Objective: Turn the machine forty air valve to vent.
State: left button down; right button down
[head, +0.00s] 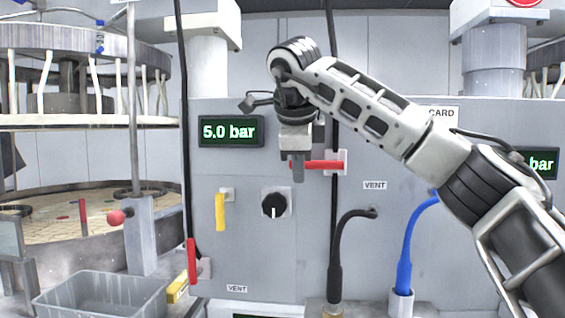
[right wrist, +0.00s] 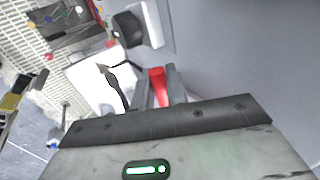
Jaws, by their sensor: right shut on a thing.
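A red valve lever (head: 325,165) lies level on the grey panel, pointing left from its pale mount. My right gripper (head: 298,168) is shut on this lever near its free end. In the right wrist view the red lever (right wrist: 157,88) sits between the two grey fingers. A "VENT" label (head: 374,185) is to the lower right of the lever. A second red lever (head: 192,260) stands upright lower left, with another "VENT" label (head: 236,289) to its right. No machine number is readable.
A green display (head: 231,131) reads 5.0 bar. A yellow handle (head: 220,212) and a black knob (head: 274,205) are below it. A black hose (head: 340,250) and a blue hose (head: 408,245) rise in front of the panel. A grey bin (head: 100,295) is at lower left.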

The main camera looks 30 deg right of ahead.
dwell(0.4)
jog(key=c, duration=1.5)
grip_release()
jog(key=p+v, duration=0.1)
jog(key=v, duration=1.5)
jog(key=shift+w, duration=0.15)
jog(key=shift+w+a+f, duration=0.1)
